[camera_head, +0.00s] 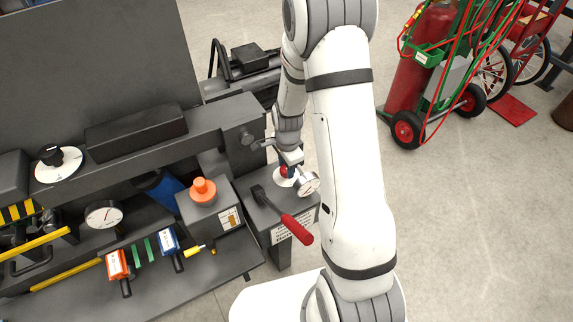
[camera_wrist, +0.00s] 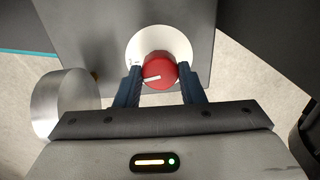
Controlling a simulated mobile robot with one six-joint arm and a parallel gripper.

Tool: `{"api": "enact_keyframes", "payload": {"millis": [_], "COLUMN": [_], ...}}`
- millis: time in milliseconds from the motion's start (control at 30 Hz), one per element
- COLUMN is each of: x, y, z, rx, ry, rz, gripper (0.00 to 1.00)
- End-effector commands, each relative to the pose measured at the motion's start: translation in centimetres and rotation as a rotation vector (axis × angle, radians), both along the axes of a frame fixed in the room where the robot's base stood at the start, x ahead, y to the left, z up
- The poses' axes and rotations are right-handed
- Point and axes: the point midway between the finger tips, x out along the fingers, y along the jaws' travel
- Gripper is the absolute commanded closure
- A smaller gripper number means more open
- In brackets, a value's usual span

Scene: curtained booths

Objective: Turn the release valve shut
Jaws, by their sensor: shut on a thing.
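The release valve is a round red knob (camera_wrist: 158,69) with a white pointer mark, set on a white dial plate (camera_wrist: 150,37) on a grey panel. In the wrist view the white mark points left and slightly down. My gripper (camera_wrist: 160,76) is shut on the red knob, one blue finger at each side of it. In the head view the knob (camera_head: 286,171) shows small beneath my gripper (camera_head: 286,165), on top of the grey box (camera_head: 262,222). My arm stands in front of part of that box.
A round gauge (camera_head: 307,183) stands close beside the knob, and a lever with a red handle (camera_head: 297,229) is just in front. An orange knob (camera_head: 203,190) and coloured-handled valves are to the left. A cart with red cylinders (camera_head: 425,60) stands back right.

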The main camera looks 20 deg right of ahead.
Motion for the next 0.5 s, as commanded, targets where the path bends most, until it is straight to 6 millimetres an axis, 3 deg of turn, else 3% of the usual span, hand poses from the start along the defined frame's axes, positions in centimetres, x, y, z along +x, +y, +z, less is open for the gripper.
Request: {"api": "enact_keyframes", "payload": {"millis": [500], "x": [0.03], "y": [0.10], "z": [0.01], "rx": [0.000], "ry": [-0.001], "rz": [-0.166], "gripper": [0.87]}}
